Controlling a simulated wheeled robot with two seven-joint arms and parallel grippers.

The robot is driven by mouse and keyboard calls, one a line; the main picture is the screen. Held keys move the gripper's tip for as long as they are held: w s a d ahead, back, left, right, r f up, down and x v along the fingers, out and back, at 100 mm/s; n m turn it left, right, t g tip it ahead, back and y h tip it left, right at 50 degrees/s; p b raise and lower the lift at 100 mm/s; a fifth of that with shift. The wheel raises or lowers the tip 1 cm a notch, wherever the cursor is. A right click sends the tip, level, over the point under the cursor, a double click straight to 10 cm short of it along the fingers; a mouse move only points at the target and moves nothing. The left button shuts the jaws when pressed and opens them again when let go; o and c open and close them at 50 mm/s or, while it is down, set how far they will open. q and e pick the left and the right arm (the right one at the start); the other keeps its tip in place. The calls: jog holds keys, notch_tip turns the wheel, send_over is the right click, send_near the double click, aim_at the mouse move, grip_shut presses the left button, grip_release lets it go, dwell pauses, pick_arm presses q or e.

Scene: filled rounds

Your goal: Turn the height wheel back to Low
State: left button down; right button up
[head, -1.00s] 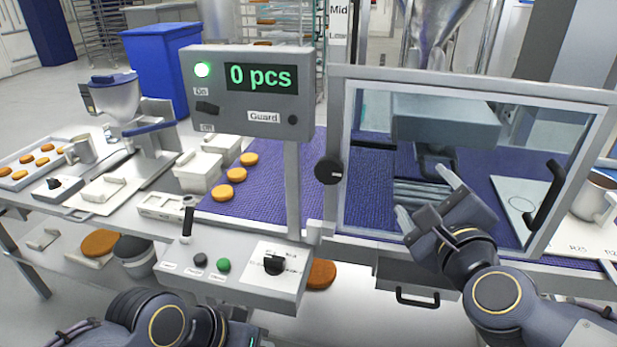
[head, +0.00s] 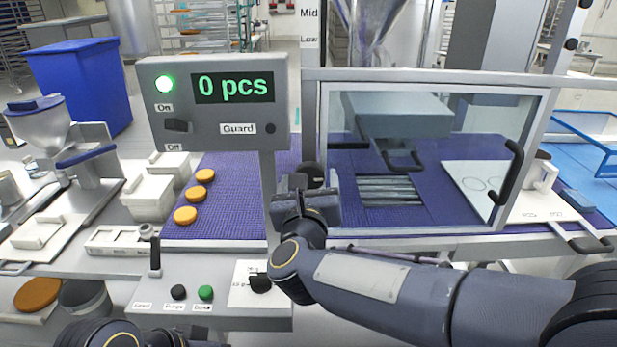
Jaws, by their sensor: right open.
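The height wheel (head: 313,171) is a dark round knob on the frame post left of the clear guard. Its lower part is hidden behind my right gripper. My right gripper (head: 314,185) is open, pointing away from me at the wheel, with its fingers around or just in front of the rim; I cannot tell if they touch. A height scale (head: 310,28) on the post above shows the labels Mid and Low; no pointer is clear to me. Only part of my left arm shows at the bottom left; its gripper is out of view.
The control box (head: 215,105) reads 0 pcs, with a green lamp lit. A lower panel (head: 150,292) has a lever, buttons and a dial near my right forearm. The clear guard (head: 440,130) with a black handle stands right. Orange rounds (head: 185,215) lie on the purple belt (head: 235,205).

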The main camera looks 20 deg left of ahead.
jog(key=shift+w, duration=0.25)
jog(key=c, duration=1)
jog(key=shift+o, duration=0.2)
jog(key=shift+f, duration=0.1)
